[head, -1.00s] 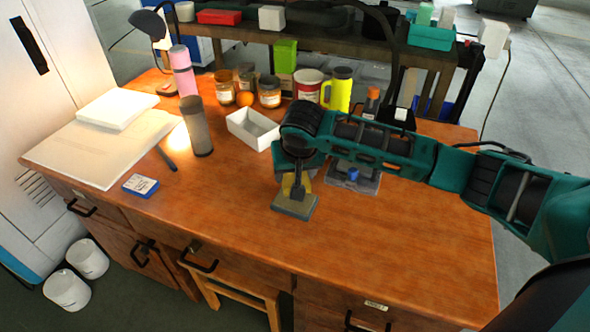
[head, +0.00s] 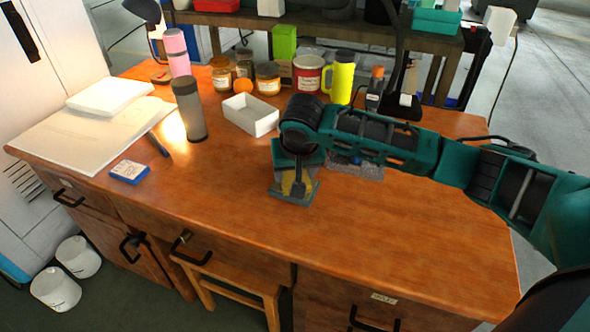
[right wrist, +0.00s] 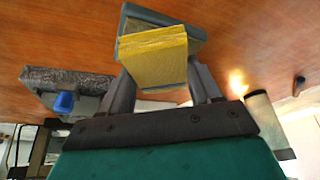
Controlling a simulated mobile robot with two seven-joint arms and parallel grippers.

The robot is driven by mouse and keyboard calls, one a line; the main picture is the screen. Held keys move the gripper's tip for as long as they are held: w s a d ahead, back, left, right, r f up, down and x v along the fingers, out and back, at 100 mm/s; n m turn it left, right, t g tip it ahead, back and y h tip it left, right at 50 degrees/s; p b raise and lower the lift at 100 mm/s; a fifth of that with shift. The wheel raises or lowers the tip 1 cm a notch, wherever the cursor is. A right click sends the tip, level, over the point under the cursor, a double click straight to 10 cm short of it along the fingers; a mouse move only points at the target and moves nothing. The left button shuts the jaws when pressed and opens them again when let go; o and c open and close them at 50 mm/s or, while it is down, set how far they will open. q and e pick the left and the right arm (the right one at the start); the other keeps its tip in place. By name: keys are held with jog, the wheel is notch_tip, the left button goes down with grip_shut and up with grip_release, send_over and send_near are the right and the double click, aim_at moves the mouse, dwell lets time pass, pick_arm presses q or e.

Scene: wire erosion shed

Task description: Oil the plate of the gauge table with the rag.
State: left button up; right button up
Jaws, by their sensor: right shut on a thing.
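A small grey plate (head: 280,193), which I take to be the gauge table's, lies near the middle of the wooden desk. It also shows behind the rag in the right wrist view (right wrist: 197,42). My right gripper (head: 297,182) points down over it. The gripper is shut on a yellow rag (right wrist: 155,58), which looks like a folded block between the fingers. The rag is at or just above the plate; I cannot tell if they touch. The rag and hand hide part of the plate. My left gripper is not in view.
A speckled slab (head: 362,170) with a blue knob (right wrist: 64,102) is close on the right, partly behind my arm. A white tray (head: 250,115), a dark cylinder (head: 189,110), jars and a yellow bottle (head: 342,78) stand behind. The desk's front right (head: 400,240) is clear.

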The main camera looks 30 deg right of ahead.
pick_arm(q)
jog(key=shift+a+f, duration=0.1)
pick_arm(e)
jog(key=shift+f, duration=0.55)
dwell(1.1)
jog(key=shift+r+p, duration=0.85)
jog(key=shift+p, duration=0.15)
jog(key=shift+r+p, duration=0.35)
jog(key=shift+p, duration=0.15)
jog(key=shift+r+p, duration=0.6)
jog(key=shift+p, duration=0.25)
jog(key=shift+r+p, duration=0.3)
jog(key=shift+p, duration=0.1)
jog(key=shift+r+p, duration=0.6)
jog(key=shift+p, duration=0.15)
jog(key=shift+r+p, duration=0.85)
jog(key=shift+p, duration=0.35)
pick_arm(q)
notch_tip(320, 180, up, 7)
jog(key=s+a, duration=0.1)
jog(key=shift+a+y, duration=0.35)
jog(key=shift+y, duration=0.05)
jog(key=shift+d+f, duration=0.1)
